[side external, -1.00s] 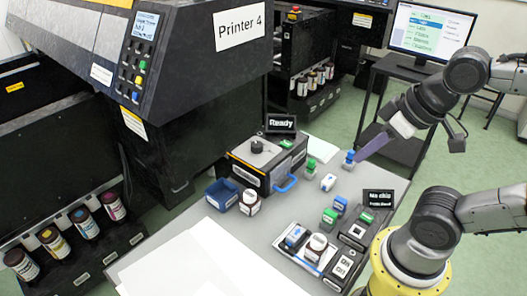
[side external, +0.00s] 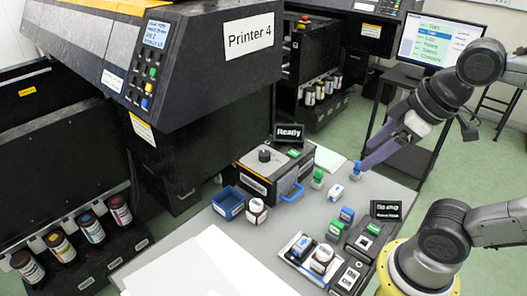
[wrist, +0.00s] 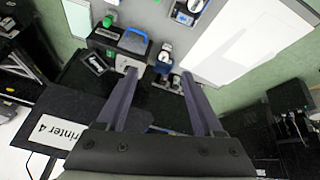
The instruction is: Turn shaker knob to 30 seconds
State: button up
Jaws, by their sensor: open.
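The shaker (side external: 258,178) is a dark box with a blue handle (side external: 292,191) and a "Ready" sign (side external: 289,133) behind it. Its round black knob (side external: 265,155) sits on the top face; the dial's marks are too small to read. My gripper (side external: 365,165) is in the air to the right of the shaker, apart from it, with purple-grey fingers. In the wrist view my gripper (wrist: 157,78) has its two fingers spread with nothing held between them. The blue handle (wrist: 133,40) shows beyond the left finger there; I cannot make out the knob in that view.
A blue bin (side external: 228,203) and a white-capped bottle (side external: 256,211) stand in front of the shaker. Green and blue small items (side external: 340,222) and a "No chip" reader sign (side external: 386,210) are to the right. Printer 4 (side external: 200,70) looms behind left. White sheets (side external: 195,265) cover the front.

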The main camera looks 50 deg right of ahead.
jog(key=shift+o, duration=0.2)
jog(key=w+r+n+g, duration=0.1)
jog(key=w+r+n, duration=0.3)
jog(key=w+r, duration=0.2)
jog(key=shift+w+d+r, duration=0.25)
jog(key=shift+w+d, duration=0.05)
jog(key=shift+w, duration=0.8)
jog(key=n+g, duration=0.4)
jog(key=g, duration=0.1)
send_over(263, 154)
notch_tip(263, 154, down, 14)
notch_tip(263, 154, down, 13)
jog(key=shift+d+f, duration=0.1)
jog(key=shift+f, duration=0.1)
grip_shut()
